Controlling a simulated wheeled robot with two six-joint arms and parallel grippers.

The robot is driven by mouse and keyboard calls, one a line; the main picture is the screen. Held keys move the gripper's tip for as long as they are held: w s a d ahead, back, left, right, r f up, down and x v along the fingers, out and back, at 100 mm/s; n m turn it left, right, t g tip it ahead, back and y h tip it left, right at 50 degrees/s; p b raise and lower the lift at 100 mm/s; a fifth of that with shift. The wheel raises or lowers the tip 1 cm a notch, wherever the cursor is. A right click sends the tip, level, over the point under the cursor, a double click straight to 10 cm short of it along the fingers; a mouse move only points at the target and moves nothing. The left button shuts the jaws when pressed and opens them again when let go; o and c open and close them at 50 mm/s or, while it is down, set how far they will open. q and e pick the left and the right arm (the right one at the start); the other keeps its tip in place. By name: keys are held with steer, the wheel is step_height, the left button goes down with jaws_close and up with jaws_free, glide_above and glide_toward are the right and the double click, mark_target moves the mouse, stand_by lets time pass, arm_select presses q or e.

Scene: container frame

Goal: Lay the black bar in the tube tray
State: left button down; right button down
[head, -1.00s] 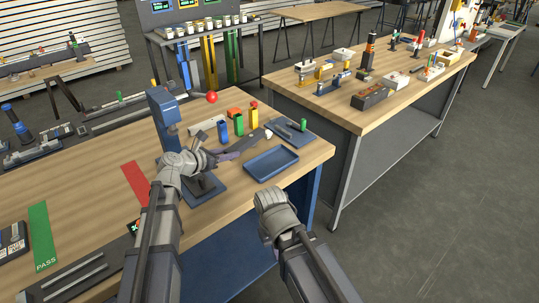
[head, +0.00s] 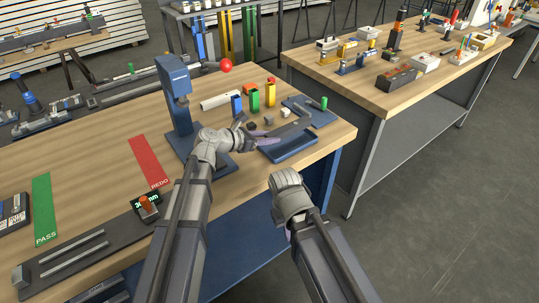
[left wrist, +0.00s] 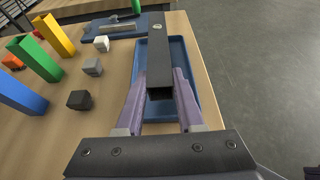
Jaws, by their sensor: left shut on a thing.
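My left gripper (head: 268,142) is shut on the black bar (head: 290,131) near one end. In the left wrist view the black bar (left wrist: 158,45) sits between the purple fingers and extends away from me. The blue tube tray (head: 291,153) lies on the wooden bench near its right corner. The bar is over the tray, and in the left wrist view the tray's floor and rim (left wrist: 192,90) show beside it. I cannot tell the exact gap between them. My right arm's wrist hangs in front of the bench; the right gripper's fingers are mostly hidden.
A blue press (head: 176,95) stands left of my left gripper.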

mark_target(269, 153)
arm_select(q)
steer(key=shift+f, duration=0.45)
arm_select(e)
steer(key=shift+f, duration=0.5)
